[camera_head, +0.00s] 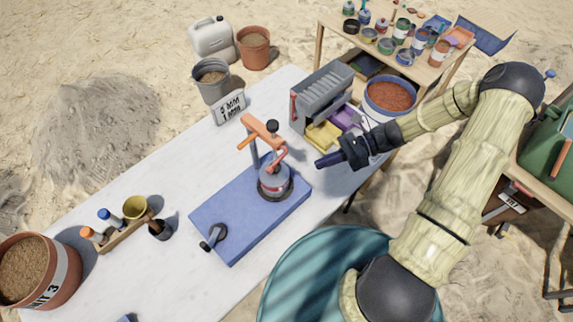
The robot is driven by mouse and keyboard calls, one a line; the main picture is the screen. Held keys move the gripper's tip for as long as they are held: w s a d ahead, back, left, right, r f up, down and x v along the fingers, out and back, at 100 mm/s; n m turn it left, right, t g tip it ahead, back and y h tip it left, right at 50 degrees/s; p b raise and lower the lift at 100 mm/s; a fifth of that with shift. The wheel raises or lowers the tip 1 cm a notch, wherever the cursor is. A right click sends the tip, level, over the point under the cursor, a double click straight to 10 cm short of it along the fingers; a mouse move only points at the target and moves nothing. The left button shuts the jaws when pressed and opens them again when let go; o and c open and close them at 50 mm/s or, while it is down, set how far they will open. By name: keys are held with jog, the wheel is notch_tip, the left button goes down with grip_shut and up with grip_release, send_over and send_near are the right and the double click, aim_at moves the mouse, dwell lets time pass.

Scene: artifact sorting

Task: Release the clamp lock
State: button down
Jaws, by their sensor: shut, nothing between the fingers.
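A blue clamp board (240,212) lies on the white table. On it stands an orange-topped clamp (261,131) with a post and a small red lever (278,157). Beneath the clamp sits a round grey and red container (274,182) on a dark ring. A dark knob with a grey handle (213,239) is at the board's near left corner. My gripper (320,163) is shut and empty, to the right of the clamp and apart from it. It is over the table's right edge. Whether the clamp is locked cannot be told.
A grey slotted box (322,92) with yellow and purple trays stands behind my gripper. A sign (229,107) stands at the table's back edge. A bottle rack (118,231) and a pot (38,270) are at left.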

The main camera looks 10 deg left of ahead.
jog(key=s+a+p, duration=0.3)
jog(key=a+p, duration=0.2)
jog(key=a, duration=0.5)
jog(key=shift+p, duration=0.35)
